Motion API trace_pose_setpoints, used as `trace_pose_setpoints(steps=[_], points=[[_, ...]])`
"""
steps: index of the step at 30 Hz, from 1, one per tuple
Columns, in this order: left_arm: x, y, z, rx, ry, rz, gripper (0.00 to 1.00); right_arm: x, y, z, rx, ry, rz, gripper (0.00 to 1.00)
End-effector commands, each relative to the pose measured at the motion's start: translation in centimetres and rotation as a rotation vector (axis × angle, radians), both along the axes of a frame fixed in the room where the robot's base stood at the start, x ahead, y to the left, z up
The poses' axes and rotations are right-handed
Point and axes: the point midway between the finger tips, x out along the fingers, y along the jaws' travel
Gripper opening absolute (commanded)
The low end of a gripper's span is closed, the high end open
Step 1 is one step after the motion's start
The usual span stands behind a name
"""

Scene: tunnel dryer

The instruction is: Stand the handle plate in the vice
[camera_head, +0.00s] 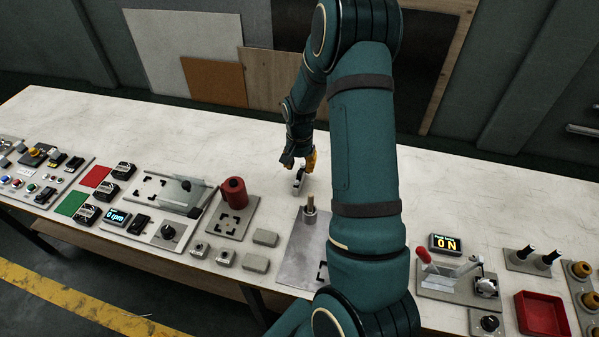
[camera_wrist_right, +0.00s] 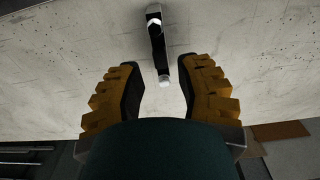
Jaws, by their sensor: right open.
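A small dark bar with pale ends (camera_head: 298,180), which looks like the handle plate, is on the pale bench top at the middle. In the wrist view the dark bar (camera_wrist_right: 158,48) is long and narrow, with a bright piece at each end. My right gripper (camera_head: 298,164) points down over it. In the wrist view my right gripper (camera_wrist_right: 162,72) is open, its yellow-backed fingers apart on either side of the bar's near end. Contact cannot be told. The vice cannot be picked out surely; a clamp-like device with a red lever (camera_head: 452,272) stands at the right. My left gripper is not in view.
A grey plate with an upright post (camera_head: 310,215) stands close in front of my right gripper, partly behind my arm. A red cylinder (camera_head: 233,192) stands left of it. Grey blocks (camera_head: 265,237) lie nearby. A red tray (camera_head: 541,314) is at the right. The bench behind is clear.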

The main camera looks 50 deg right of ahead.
Motion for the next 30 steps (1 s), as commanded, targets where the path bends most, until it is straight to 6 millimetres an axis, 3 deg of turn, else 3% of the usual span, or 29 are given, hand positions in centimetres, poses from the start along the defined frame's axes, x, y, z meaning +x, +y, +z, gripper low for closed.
trace_pose_setpoints(steps=[3,9,10,11,12,30], points=[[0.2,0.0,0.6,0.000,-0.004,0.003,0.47,0.1,0.0,2.7,-0.002,-0.003,0.001,0.34],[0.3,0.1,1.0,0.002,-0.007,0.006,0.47,0.0,0.0,5.3,-0.001,-0.002,0.000,0.34],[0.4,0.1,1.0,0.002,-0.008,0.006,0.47,0.0,0.0,5.6,0.000,-0.001,0.000,0.34],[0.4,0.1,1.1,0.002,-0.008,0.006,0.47,0.0,0.0,5.7,0.000,-0.001,0.000,0.48],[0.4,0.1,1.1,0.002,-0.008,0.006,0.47,0.0,0.0,5.9,0.000,0.000,0.000,0.50],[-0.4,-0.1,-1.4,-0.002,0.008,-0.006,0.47,-0.2,-0.5,8.9,0.001,0.000,-0.002,0.50]])
